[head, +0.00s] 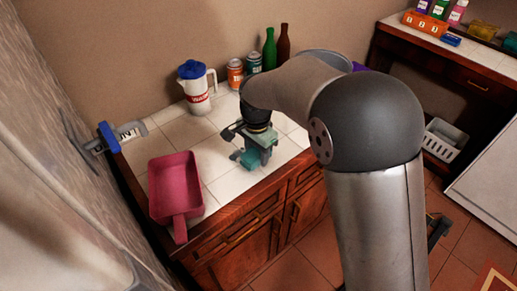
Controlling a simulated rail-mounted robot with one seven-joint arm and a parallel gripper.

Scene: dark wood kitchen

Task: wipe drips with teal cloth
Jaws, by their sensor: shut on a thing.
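My gripper (244,153) points down over the white tiled counter (210,150), near its front edge. A small teal cloth (250,161) shows at the gripper's lower end, low at the counter surface. My gripper is shut on the cloth. The gripper body hides part of the cloth, and I cannot tell whether the cloth touches the tiles. No drips can be made out on the tiles in this view.
A pink dustpan-like tray (176,190) lies at left. A blue-lidded white pitcher (196,88), cans (236,74) and bottles (270,48) stand along the back. A blue-and-white tool (122,134) lies at the left edge. Tiles between tray and gripper are clear.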

